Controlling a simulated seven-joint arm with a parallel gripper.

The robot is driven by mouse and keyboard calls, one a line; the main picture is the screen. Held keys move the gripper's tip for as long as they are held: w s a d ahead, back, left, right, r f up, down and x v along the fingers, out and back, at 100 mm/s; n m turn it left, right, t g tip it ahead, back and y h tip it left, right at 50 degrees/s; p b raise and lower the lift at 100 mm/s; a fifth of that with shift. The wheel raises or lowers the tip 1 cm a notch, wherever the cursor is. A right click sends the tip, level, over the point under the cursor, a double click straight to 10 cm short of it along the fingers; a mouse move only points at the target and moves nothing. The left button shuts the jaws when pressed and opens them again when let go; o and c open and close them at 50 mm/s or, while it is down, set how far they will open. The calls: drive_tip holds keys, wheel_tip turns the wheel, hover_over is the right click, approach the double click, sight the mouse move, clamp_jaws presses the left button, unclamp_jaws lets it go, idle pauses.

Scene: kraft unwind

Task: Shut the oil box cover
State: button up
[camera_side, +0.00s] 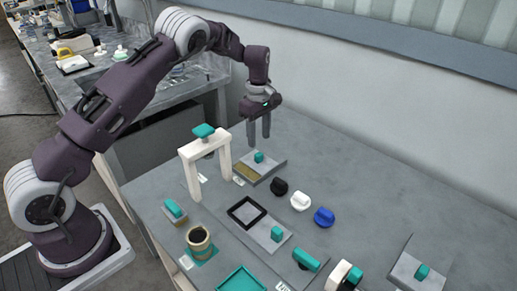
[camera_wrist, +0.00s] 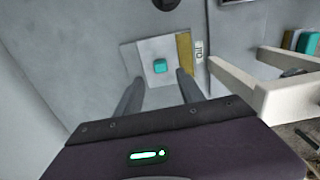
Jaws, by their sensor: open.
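The oil box (camera_side: 247,172) is a low grey box on the table, below my gripper. Its grey cover (camera_side: 269,161) carries a teal knob (camera_side: 259,157) and leaves a yellow-brown strip uncovered at one side. In the wrist view the cover (camera_wrist: 146,50), teal knob (camera_wrist: 160,66) and uncovered strip (camera_wrist: 185,54) show ahead of the fingers. My gripper (camera_side: 259,138) points down above the box, apart from the knob. Its two fingers are spread and empty, and in the wrist view (camera_wrist: 160,76) they stand either side of the knob's line.
A white arch (camera_side: 190,152) with a teal top stands left of the box. Black (camera_side: 280,186), white (camera_side: 300,201) and blue (camera_side: 324,217) knobs are in front. A dark-framed opening (camera_side: 246,212) and a cup (camera_side: 199,242) stand nearer. The wall is behind.

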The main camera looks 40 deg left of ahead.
sight(259, 154)
wheel_tip(259, 154, down, 7)
drive_tip(key=shift+r, duration=0.1)
clamp_jaws()
idle(1.5)
